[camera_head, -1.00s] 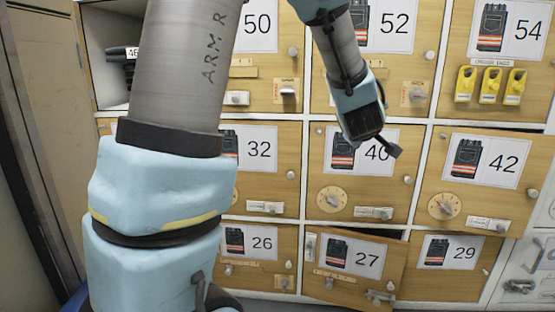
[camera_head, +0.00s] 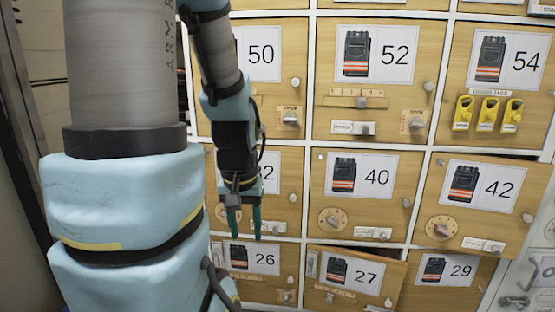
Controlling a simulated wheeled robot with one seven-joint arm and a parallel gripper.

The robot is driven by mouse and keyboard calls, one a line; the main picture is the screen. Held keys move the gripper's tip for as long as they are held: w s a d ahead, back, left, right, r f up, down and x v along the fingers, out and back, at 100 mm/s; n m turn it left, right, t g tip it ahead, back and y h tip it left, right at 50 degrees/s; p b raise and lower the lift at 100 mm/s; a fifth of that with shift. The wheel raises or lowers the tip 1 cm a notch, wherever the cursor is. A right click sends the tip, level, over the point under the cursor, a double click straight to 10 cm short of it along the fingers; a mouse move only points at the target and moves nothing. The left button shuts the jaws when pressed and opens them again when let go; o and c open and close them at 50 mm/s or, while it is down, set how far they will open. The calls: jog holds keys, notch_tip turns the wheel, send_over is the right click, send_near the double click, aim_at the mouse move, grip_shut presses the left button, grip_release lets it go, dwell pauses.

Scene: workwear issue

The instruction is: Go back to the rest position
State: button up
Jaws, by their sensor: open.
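My gripper (camera_head: 244,222) hangs pointing down in front of the locker doors, left of the middle of the picture. Its two dark green fingers are apart with nothing between them. It covers part of the door numbered 32, of which only the "2" shows. The fingertips end just above the label of door 26 (camera_head: 248,257). I cannot tell how far the fingers are from the doors.
Door 27 (camera_head: 398,283) and door 42 (camera_head: 433,205) look tilted and slightly ajar. Door 40 (camera_head: 391,160) and door 52 (camera_head: 417,95) look shut. Yellow tags (camera_head: 488,114) hang on door 54. My arm fills the left side.

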notch_tip(320, 180, up, 31)
jog(key=p, duration=2.9)
